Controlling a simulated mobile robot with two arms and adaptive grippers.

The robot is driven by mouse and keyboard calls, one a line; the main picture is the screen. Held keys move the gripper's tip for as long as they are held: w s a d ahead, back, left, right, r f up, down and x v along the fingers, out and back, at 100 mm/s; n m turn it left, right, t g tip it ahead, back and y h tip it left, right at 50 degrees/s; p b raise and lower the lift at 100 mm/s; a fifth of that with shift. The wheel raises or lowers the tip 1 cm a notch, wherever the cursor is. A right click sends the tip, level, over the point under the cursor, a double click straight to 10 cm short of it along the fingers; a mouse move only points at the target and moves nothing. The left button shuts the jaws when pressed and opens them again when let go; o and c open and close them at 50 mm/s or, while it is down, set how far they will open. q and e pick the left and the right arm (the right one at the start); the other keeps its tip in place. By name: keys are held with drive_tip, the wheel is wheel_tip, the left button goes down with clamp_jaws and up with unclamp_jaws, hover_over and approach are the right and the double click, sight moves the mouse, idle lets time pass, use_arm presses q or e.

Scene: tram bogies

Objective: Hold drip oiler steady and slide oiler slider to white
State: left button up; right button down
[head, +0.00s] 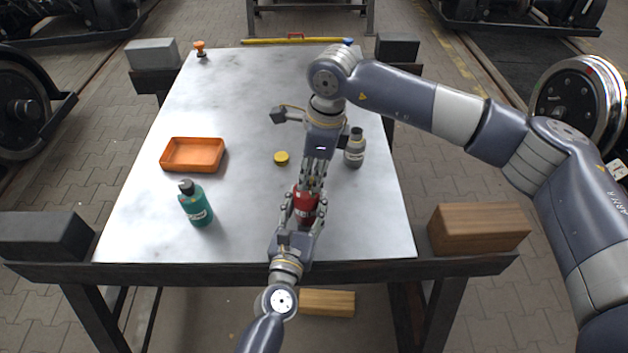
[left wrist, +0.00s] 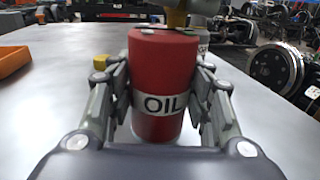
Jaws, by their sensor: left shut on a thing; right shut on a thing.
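The drip oiler (head: 305,203) is a red cylinder near the table's front edge. In the left wrist view the oiler (left wrist: 163,75) stands upright with a white OIL label facing me. My left gripper (head: 303,212) is shut around its sides; its fingers show on both sides in the left wrist view. My right gripper (head: 312,182) reaches down from behind and is shut at the oiler's top. The oiler slider is mostly hidden there; only a thin strip with dark and pale parts shows on the top face. I cannot tell the slider's position.
A teal bottle (head: 196,204) and an orange tray (head: 164,161) stand to the left. A yellow disc (head: 281,158) lies behind the oiler, and a grey bottle (head: 355,151) stands right of my right gripper. A yellow bar (head: 270,41) lies at the far edge.

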use_arm(q)
drive_tip(key=shift+d, duration=0.1)
use_arm(e)
drive_tip(key=shift+w+a+r, duration=0.1)
drive_tip(key=shift+w+a, duration=0.05)
drive_tip(key=shift+a, duration=1.1)
drive_tip(key=c, duration=1.5)
unclamp_jaws()
drive_tip(key=r, duration=0.4)
drive_tip(key=d+r, duration=0.1)
drive_tip(key=r, duration=0.3)
drive_tip(key=d+r, duration=0.1)
drive_tip(key=r, duration=0.2)
drive_tip(key=shift+r, duration=0.4)
